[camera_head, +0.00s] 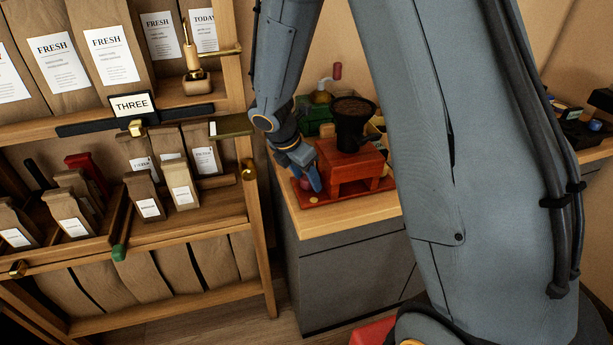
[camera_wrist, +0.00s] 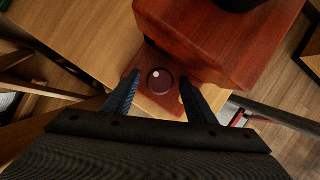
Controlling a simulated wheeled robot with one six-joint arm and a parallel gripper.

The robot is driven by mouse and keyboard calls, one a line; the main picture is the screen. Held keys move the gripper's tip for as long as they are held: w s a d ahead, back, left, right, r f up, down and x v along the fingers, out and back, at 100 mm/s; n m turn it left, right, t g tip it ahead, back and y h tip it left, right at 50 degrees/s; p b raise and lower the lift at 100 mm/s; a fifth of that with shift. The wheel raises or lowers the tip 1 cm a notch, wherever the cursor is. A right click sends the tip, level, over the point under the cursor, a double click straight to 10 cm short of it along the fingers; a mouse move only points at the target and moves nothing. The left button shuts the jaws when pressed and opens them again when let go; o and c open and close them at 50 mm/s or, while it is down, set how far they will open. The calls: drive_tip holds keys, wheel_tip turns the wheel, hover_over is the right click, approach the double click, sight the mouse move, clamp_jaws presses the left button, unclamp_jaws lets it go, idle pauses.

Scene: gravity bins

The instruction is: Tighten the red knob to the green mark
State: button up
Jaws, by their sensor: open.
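The knob (camera_wrist: 160,81) is a small round dark red-purple piece with a pale dot, on the red wooden base beside the red block (camera_wrist: 215,40). In the wrist view my gripper (camera_wrist: 155,82) is open, with one blue finger on each side of the knob; I cannot tell whether either finger touches it. In the head view my gripper (camera_head: 312,180) reaches down at the left end of the red wooden stand (camera_head: 352,165), and the knob (camera_head: 305,184) is partly hidden by the fingers. I cannot make out a green mark.
The stand holds a black hopper (camera_head: 353,120) on a wooden counter (camera_head: 340,213) above a grey cabinet. A green machine (camera_head: 318,112) is behind it. At left, a wooden shelf (camera_head: 180,232) holds paper bags and a THREE sign (camera_head: 131,106).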

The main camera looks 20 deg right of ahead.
drive_tip(key=c, duration=1)
drive_tip(key=shift+c, duration=0.2)
drive_tip(key=m+g, duration=0.1)
drive_tip(key=m, duration=0.3)
drive_tip(key=m+g+p, duration=0.1)
drive_tip(key=m, duration=0.1)
drive_tip(key=shift+w+m+g, duration=0.25)
drive_tip(key=shift+m+g, duration=0.05)
drive_tip(key=m+g, duration=0.1)
drive_tip(key=m, duration=0.2)
drive_tip(key=m+g, duration=0.1)
drive_tip(key=m, duration=0.2)
drive_tip(key=shift+w+y+b, duration=0.15)
drive_tip(key=shift+y+b, duration=0.15)
drive_tip(key=shift+b, duration=0.05)
